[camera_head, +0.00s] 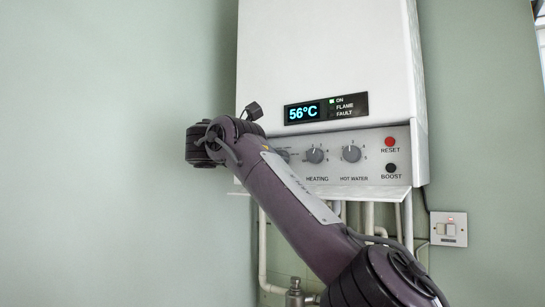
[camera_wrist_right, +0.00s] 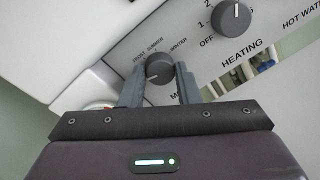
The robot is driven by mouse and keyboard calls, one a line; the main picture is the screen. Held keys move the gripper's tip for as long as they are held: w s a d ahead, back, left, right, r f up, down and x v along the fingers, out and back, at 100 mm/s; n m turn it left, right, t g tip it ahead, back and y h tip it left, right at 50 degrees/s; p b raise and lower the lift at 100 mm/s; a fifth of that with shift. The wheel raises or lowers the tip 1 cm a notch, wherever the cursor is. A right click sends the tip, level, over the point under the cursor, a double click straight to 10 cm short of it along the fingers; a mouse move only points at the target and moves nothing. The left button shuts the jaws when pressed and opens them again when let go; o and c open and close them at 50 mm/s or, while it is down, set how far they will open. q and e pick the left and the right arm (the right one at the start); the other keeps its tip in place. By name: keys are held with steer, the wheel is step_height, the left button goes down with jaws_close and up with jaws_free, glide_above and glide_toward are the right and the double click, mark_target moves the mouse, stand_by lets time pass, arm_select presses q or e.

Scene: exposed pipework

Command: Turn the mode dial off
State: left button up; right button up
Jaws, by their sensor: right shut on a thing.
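The mode dial (camera_wrist_right: 158,68) is a grey round knob on the boiler's control panel. In the right wrist view it sits between the two fingers of my right gripper (camera_wrist_right: 159,74), which is shut on it. The words SUMMER and WINTER show around the dial, and its lower label is mostly covered by a finger. I cannot clearly tell where its pointer stands. In the head view my right arm comes up from the lower right and its wrist covers the gripper and most of the mode dial. My left gripper is not in view.
The heating dial (camera_head: 315,155) and hot water dial (camera_head: 351,153) are just right of it. Beyond them are a red reset button (camera_head: 390,142) and black boost button (camera_head: 391,168). The display (camera_head: 304,112) reads 56°C, with ON lit. Pipes run below the boiler. The left wall is clear.

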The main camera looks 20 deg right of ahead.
steer(key=o, duration=0.7)
steer(key=shift+r, duration=0.2)
steer(key=shift+o, duration=1.4)
steer(key=shift+d+f, duration=0.15)
steer(key=shift+d, duration=0.05)
steer(key=b+v, duration=0.3)
steer(key=v, duration=0.5)
steer(key=shift+w, duration=0.1)
steer(key=shift+d, duration=0.1)
